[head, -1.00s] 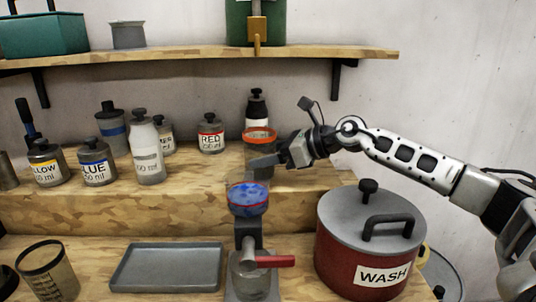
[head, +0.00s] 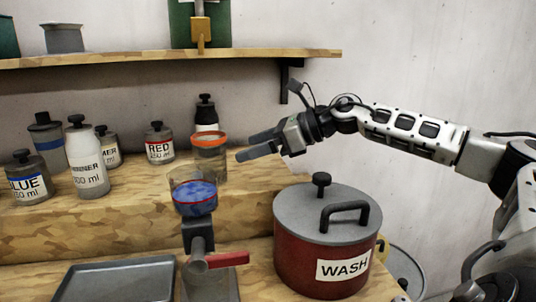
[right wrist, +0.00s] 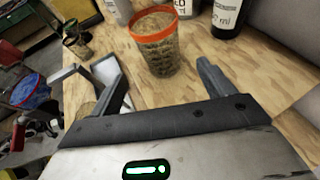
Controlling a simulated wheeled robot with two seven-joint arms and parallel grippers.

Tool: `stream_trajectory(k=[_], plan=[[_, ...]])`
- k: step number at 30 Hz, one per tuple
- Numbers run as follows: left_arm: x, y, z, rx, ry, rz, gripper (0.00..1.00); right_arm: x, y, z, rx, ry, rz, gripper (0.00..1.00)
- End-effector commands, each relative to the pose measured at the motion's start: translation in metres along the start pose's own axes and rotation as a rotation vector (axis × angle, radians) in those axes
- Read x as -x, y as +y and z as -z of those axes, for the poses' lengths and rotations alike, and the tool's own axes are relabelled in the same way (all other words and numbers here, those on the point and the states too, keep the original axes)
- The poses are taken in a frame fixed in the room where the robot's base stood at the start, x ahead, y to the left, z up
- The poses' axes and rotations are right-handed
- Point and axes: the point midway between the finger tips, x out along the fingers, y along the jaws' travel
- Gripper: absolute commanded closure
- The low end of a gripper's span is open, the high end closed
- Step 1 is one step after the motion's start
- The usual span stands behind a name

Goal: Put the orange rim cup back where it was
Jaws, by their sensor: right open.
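The orange rim cup (head: 209,157), clear with an orange ring at its top, stands upright on the raised wooden step, in front of a dark-capped bottle. It also shows in the right wrist view (right wrist: 158,52), just beyond and between the fingertips. My right gripper (head: 252,145) is open and empty, to the right of the cup and apart from it. Its two fingers show in the right wrist view (right wrist: 160,75) with nothing between them. My left gripper is not in view.
A clear cup with blue contents (head: 195,198) sits on a stand with a red handle in front of the step. A red WASH pot (head: 321,255) stands at right. Labelled bottles, including RED (head: 159,146), stand left of the cup. A grey tray (head: 72,290) lies lower left.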

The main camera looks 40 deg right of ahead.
Motion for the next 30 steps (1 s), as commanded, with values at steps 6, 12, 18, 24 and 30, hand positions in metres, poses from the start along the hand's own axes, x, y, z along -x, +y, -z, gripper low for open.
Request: stream_trajectory(k=[6,12,18,24,30], plan=[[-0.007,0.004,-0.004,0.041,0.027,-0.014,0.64,0.025,-0.001,0.003,0.002,0.002,0.003,0.19],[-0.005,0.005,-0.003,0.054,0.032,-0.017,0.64,0.032,0.0,0.0,0.0,-0.001,0.0,0.19],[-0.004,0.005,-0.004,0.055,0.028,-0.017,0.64,0.032,0.0,-0.001,-0.001,-0.001,-0.001,0.19],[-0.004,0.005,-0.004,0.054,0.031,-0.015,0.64,0.032,0.0,-0.001,-0.001,-0.001,-0.001,0.19],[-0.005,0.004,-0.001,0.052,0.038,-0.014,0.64,0.032,0.0,-0.001,-0.001,-0.001,0.0,0.19]])
